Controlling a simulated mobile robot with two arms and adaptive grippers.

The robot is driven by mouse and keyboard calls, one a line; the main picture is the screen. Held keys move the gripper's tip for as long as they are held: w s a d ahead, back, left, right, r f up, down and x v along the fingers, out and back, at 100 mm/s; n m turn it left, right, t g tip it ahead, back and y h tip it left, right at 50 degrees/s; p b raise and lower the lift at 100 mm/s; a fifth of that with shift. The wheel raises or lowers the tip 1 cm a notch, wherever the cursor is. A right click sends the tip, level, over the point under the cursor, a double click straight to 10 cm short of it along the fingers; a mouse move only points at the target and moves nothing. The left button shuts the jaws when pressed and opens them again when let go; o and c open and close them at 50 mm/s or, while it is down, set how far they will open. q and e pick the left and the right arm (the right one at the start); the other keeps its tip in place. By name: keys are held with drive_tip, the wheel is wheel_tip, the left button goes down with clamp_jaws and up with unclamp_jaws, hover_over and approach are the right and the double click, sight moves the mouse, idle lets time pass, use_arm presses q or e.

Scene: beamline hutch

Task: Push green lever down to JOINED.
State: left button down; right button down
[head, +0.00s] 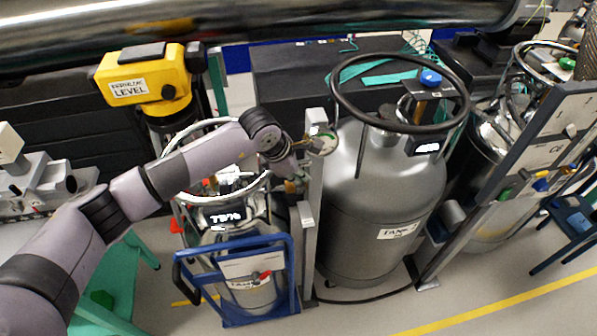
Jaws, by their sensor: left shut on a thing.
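My left gripper (293,181) reaches in from the left to the grey upright post (312,190) between the two tanks. It is shut on a small part beside the post, where a bit of green shows; this looks like the green lever (290,187). The lever is mostly hidden by the gripper, so its angle and any JOINED marking cannot be read. A round gauge (322,142) sits on the post just above and right of the gripper. My right gripper is not in view.
A large grey tank (375,200) with a black ring stands right of the post. A smaller tank in a blue frame (235,262) stands below the gripper. A yellow level (150,80) is at upper left. A panel (530,160) with coloured handles stands at right.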

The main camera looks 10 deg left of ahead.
sight(302, 190)
use_arm(q)
drive_tip(key=shift+w+r, duration=0.1)
idle(0.6)
drive_tip(key=shift+b, duration=0.6)
drive_tip(key=s+f+t+b, duration=0.1)
drive_tip(key=t+b, duration=0.1)
drive_tip(key=b, duration=0.4)
drive_tip(key=s+m+t+y+b, duration=0.1)
drive_tip(key=t+b, duration=0.1)
drive_tip(key=b, duration=0.4)
drive_tip(key=s+d+f+t+b, duration=0.1)
drive_tip(key=t+b, duration=0.1)
drive_tip(key=b, duration=0.5)
drive_tip(key=shift+s+d+f+y, duration=0.1)
drive_tip(key=shift+s+f+y, duration=0.15)
drive_tip(key=shift+f+y, duration=0.05)
drive_tip(key=shift+s+b, duration=0.15)
drive_tip(key=shift+b, duration=0.65)
drive_tip(key=shift+r, duration=0.1)
drive_tip(key=c, duration=1.7)
unclamp_jaws()
drive_tip(key=v, duration=1.2)
drive_tip(key=shift+s+f, duration=0.2)
